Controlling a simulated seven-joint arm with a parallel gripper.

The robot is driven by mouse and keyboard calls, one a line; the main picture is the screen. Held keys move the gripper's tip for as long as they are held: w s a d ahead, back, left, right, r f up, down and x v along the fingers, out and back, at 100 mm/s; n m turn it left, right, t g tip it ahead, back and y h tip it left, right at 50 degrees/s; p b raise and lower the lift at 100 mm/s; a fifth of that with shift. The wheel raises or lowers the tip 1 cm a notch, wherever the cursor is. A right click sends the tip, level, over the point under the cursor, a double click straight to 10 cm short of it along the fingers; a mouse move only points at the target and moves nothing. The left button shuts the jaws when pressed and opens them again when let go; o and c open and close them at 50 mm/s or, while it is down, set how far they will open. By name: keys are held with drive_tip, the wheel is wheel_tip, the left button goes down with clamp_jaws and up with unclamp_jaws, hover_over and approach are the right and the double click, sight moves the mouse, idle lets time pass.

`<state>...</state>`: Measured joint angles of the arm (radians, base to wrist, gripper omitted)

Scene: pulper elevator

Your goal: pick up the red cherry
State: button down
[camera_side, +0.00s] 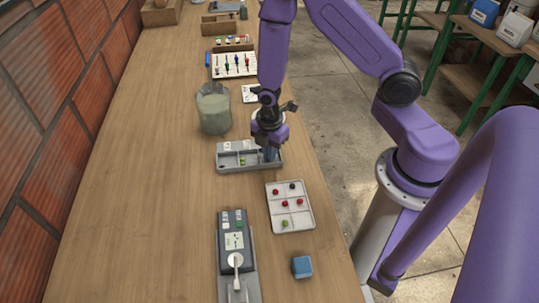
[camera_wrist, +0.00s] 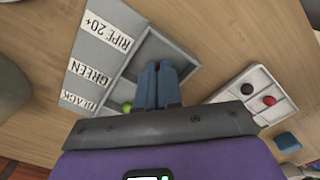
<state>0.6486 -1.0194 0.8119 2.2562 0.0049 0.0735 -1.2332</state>
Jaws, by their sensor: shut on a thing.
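My gripper (camera_side: 268,156) is down at the right end of the grey sorting tray (camera_side: 234,169). In the wrist view its blue fingertips (camera_wrist: 158,72) are together in front of the compartment beside the "RIPE 20+" label. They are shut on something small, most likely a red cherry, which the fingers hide. More red cherries (camera_side: 276,192) sit in the pale sample tray (camera_side: 308,218); one red cherry (camera_wrist: 269,101) shows in the wrist view.
A green cherry (camera_side: 243,161) lies in the sorting tray's middle compartment. The sample tray also holds a black cherry (camera_side: 292,185) and a green one (camera_side: 285,223). The left bench is clear.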

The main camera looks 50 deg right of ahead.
drive_tip(key=shift+r, duration=0.8)
drive_tip(key=s+r, duration=1.1)
drive_tip(key=s, duration=0.3)
drive_tip(key=shift+d+r, duration=0.2)
drive_tip(key=shift+d, duration=0.15)
